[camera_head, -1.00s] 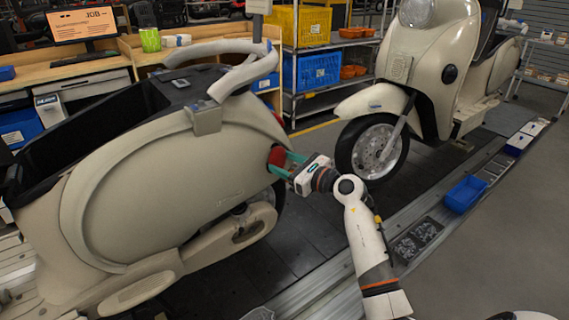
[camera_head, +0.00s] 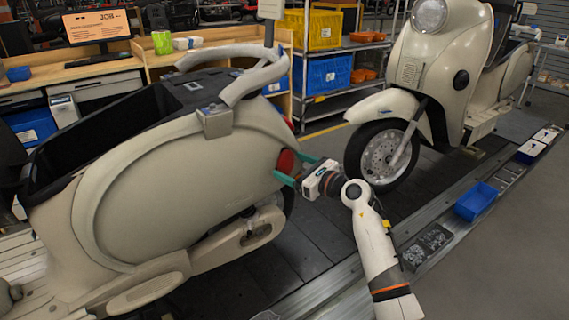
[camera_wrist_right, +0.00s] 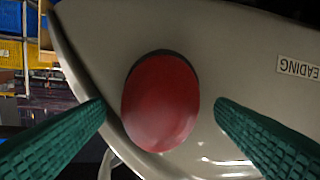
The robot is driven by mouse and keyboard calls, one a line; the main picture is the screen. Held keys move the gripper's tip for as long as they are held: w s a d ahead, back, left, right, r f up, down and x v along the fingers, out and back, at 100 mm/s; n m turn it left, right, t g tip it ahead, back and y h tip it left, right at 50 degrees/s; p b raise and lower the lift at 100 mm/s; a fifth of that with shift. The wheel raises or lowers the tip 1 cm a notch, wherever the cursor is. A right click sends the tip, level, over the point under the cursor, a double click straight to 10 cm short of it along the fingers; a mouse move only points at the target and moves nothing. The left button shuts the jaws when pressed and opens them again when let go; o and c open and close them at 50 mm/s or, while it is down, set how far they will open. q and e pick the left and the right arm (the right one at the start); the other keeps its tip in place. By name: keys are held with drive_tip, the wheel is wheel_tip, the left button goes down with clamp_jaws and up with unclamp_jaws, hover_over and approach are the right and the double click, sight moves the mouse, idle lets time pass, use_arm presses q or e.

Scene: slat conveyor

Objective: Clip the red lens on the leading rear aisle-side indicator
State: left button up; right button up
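The red lens (camera_head: 286,161) sits on the rear corner of the cream scooter (camera_head: 165,190) at the left. In the right wrist view the red lens (camera_wrist_right: 161,101) is an oval against the cream body, with a "LEADING" label (camera_wrist_right: 298,68) to its right, upside down. My right gripper (camera_head: 298,169) is open, its green fingers pointing at the lens. In the right wrist view the fingers (camera_wrist_right: 161,112) stand wide on either side of the lens with gaps, not touching it. The indicator seat behind the lens is hidden. My left gripper is not in view.
A second cream scooter (camera_head: 425,75) stands to the right, its front wheel (camera_head: 385,153) close to my right gripper. A blue bin (camera_head: 476,201) sits on the conveyor's edge. A workbench (camera_head: 215,40) and a shelf rack stand behind.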

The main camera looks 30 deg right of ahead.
drive_tip(key=b+v, duration=0.1)
drive_tip(key=v, duration=1.1)
